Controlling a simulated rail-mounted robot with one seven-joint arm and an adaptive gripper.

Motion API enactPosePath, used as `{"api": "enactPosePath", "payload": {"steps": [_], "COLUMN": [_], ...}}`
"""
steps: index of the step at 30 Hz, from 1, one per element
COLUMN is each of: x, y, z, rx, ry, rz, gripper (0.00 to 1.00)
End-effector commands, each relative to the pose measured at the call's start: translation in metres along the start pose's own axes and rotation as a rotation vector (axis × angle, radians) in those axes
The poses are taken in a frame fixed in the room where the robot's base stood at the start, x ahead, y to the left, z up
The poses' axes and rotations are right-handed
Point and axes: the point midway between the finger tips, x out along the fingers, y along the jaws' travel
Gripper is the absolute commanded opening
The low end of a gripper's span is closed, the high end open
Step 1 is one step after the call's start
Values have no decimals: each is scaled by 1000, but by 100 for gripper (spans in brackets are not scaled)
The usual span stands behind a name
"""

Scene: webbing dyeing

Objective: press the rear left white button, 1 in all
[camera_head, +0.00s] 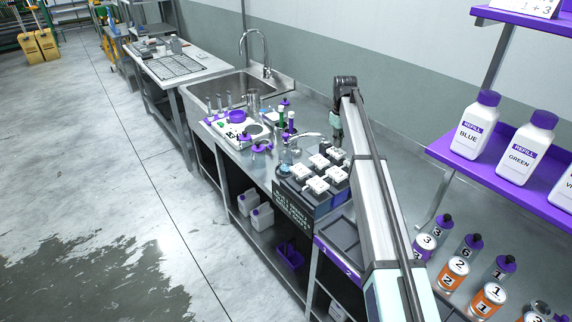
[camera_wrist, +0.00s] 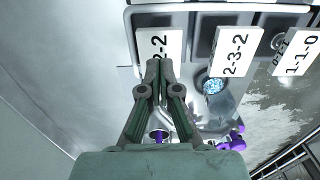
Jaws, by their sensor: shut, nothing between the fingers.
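A dark-sided unit (camera_head: 293,204) on the steel counter carries several small white-topped blocks in rows, which I cannot tell apart as buttons or labels. One at the rear (camera_head: 332,150) is closest to my gripper (camera_head: 337,132). In the wrist view, my gripper (camera_wrist: 158,66) is shut and empty, its fingertips over the lower part of a white plate marked "2-2" (camera_wrist: 160,42), partly hidden. I cannot tell whether they touch it. To its right are plates marked "2-3-2" (camera_wrist: 236,50) and "1-1-0" (camera_wrist: 300,52). No separate white button can be made out.
A sink (camera_head: 232,92) with a tap stands behind the unit. Purple-capped bottles and a white tray (camera_head: 240,133) crowd the counter to the left. A purple shelf (camera_head: 520,165) with refill bottles is at the right. A grey tray (camera_head: 345,238) lies in front.

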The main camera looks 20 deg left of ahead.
Motion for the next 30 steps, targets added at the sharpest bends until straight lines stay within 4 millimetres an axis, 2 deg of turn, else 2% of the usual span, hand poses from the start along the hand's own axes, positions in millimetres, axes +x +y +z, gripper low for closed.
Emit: {"api": "enactPosePath", "payload": {"steps": [17, 30], "x": [2, 17], "y": [0, 0], "z": [0, 0], "rx": [0, 0], "ry": [0, 0], "rz": [0, 0], "gripper": [0, 0]}}
